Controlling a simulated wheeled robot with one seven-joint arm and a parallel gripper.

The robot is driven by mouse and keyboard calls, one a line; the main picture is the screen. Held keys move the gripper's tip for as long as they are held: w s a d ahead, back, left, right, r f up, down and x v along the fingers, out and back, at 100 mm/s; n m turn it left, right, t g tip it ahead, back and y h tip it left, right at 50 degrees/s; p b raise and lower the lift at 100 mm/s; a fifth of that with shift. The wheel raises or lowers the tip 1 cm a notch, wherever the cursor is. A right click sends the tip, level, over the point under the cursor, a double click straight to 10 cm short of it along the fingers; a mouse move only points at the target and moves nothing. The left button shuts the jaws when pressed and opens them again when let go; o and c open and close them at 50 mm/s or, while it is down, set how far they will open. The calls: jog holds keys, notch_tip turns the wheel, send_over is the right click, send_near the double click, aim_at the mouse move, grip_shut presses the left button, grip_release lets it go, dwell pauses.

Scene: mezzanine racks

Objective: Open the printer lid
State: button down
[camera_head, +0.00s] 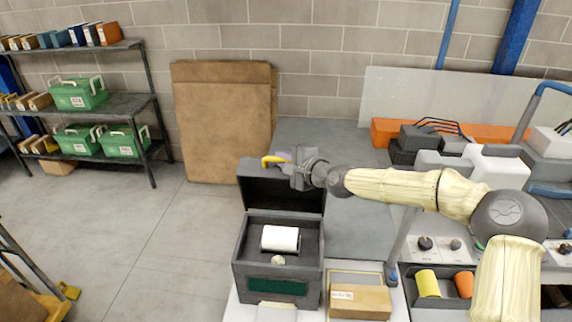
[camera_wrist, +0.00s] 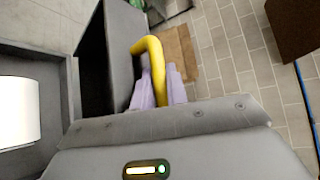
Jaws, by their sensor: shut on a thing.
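The dark grey printer (camera_head: 277,262) stands on a white surface in the head view, with a white paper roll (camera_head: 281,238) inside it. Its lid (camera_head: 256,192) is raised and stands roughly upright at the back of the printer. The yellow handle (camera_head: 275,159) is at the lid's top edge. My gripper (camera_head: 288,166) is at that edge and shut on the handle. In the wrist view the purple fingers (camera_wrist: 157,90) close around the yellow handle (camera_wrist: 148,47), beside the lid (camera_wrist: 112,62). The paper roll also shows at the left of that view (camera_wrist: 18,112).
A cardboard box (camera_head: 360,302) sits right of the printer. A yellow roll (camera_head: 428,283) and an orange roll (camera_head: 464,284) stand further right. Tall cardboard sheets (camera_head: 222,120) lean on the wall behind. A shelf (camera_head: 110,103) with green boxes is at the left.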

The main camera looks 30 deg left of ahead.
jog(key=shift+w+a, duration=0.1)
jog(key=shift+w, duration=0.05)
jog(key=c, duration=1.4)
grip_release()
jog(key=shift+f, duration=0.15)
jog(key=shift+d, duration=0.2)
jog(key=shift+s+d+b, duration=0.35)
jog(key=shift+d+b, duration=0.1)
jog(key=shift+d, duration=0.05)
jog(key=b+v, duration=0.5)
jog(key=v, duration=1.1)
jog(key=shift+s+r+b, duration=0.2)
jog(key=shift+r+b, duration=0.1)
jog(key=shift+b, duration=0.05)
